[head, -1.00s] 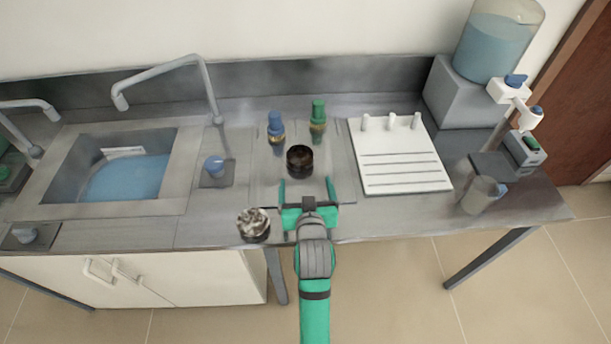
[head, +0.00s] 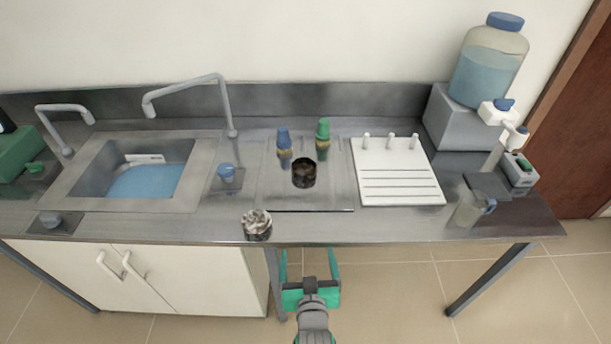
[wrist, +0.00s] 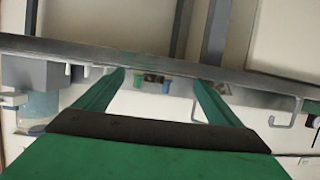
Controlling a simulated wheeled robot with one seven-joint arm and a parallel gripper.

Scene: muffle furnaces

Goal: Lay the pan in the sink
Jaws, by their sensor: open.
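The sink (head: 88,205) is set in the counter at the left, with bluish water or a blue floor in its basin. I cannot clearly tell which thing is the pan. A dark round open vessel (head: 304,172) stands on a square metal plate in the middle of the counter. A small pot with a crumpled silvery top (head: 257,224) stands at the counter's front edge. My green gripper (head: 308,256) is open and empty, in front of the counter edge and right of this pot. In the wrist view its two fingers (wrist: 158,85) are spread with nothing held between them.
Blue and green fittings (head: 322,130) stand behind the dark vessel. A faucet (head: 228,115) arches beside the sink. A white pegged rack (head: 398,185) lies right of the plate, and a water bottle (head: 487,70) stands farther right. Floor is free before the counter.

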